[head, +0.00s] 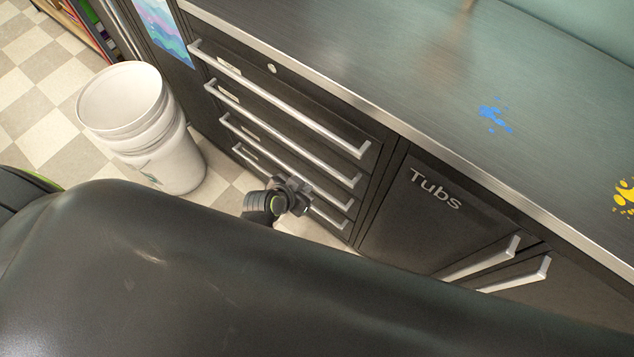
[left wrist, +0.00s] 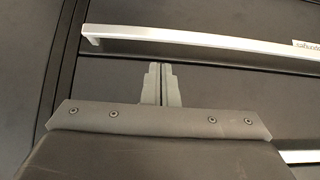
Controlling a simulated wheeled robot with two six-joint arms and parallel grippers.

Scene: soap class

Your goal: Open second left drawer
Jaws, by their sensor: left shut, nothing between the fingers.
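A dark stack of drawers (head: 285,112) with long silver bar handles stands under the worktop in the head view. The second handle from the top (head: 285,137) is in plain view, and its drawer looks closed. My left gripper (head: 303,186) is low in front of the stack, around the third and fourth handles. In the left wrist view its fingers (left wrist: 160,84) are shut and empty, pointing at a drawer front just below a silver handle (left wrist: 200,39). They look apart from that handle; whether they touch the front I cannot tell. My right gripper is not visible.
A white bucket (head: 138,120) stands on the checkered floor left of the drawers. A "Tubs" cabinet door (head: 425,215) is to the right. The worktop (head: 400,70) has paint splashes. My own dark arm link covers the lower head view. Another handle (left wrist: 300,156) shows lower right in the wrist view.

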